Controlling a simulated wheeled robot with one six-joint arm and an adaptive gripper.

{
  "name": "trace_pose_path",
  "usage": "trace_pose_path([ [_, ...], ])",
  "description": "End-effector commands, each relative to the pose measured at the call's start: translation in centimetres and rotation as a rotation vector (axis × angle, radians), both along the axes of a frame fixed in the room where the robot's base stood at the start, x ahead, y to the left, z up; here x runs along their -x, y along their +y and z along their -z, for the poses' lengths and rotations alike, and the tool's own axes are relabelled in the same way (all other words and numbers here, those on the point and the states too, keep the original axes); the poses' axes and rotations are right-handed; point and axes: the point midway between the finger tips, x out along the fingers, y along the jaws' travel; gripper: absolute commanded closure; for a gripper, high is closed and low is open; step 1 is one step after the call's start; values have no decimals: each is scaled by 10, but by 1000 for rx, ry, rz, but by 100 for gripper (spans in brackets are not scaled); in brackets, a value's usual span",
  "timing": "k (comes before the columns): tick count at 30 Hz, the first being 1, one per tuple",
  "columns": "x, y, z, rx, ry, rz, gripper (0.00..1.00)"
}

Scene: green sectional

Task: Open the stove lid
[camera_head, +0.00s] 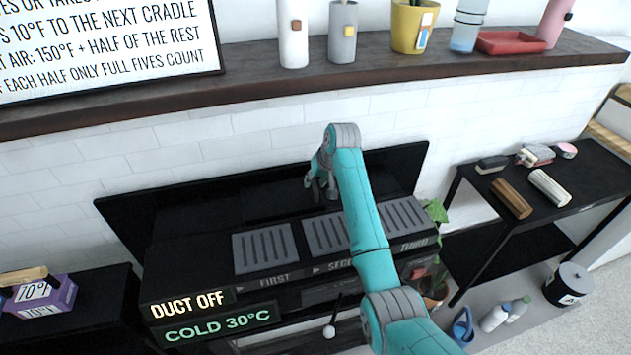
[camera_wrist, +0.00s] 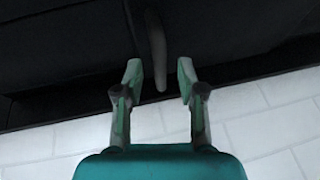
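The black stove (camera_head: 190,250) stands against the tiled wall, with three slotted grey plates on top marked FIRST, SECOND and THIRD. A wide black panel (camera_head: 130,212) rises behind it; I cannot tell whether this is the lid. My gripper (camera_head: 318,188) is over the back of the stove, in front of this panel. In the wrist view, my gripper (camera_wrist: 160,82) is open. A slim grey handle-like bar (camera_wrist: 156,50) juts from a dark surface, its end between the fingertips, with gaps on both sides. My arm hides part of the stove top.
A dark wooden shelf (camera_head: 200,95) with cups and a red tray (camera_head: 510,42) runs above the stove. A black side table (camera_head: 590,180) holding small items stands at the right. A purple box (camera_head: 40,297) is at the left, a plant (camera_head: 436,215) beside the stove.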

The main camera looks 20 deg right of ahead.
Motion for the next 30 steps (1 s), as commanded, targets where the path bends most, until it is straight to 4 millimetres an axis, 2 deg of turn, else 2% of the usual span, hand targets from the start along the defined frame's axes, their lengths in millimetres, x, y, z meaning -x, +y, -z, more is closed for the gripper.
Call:
trace_pose_path([
  [10, -2, 1, 4, 0, -1, 0, 61],
  [11, -2, 1, 4, 0, -1, 0, 63],
  [15, -2, 1, 4, 0, -1, 0, 98],
  [16, -2, 1, 4, 0, -1, 0, 100],
  [25, -3, 1, 3, 3, -1, 0, 100],
  [30, -10, 0, -6, 36, -2, -1, 100],
])
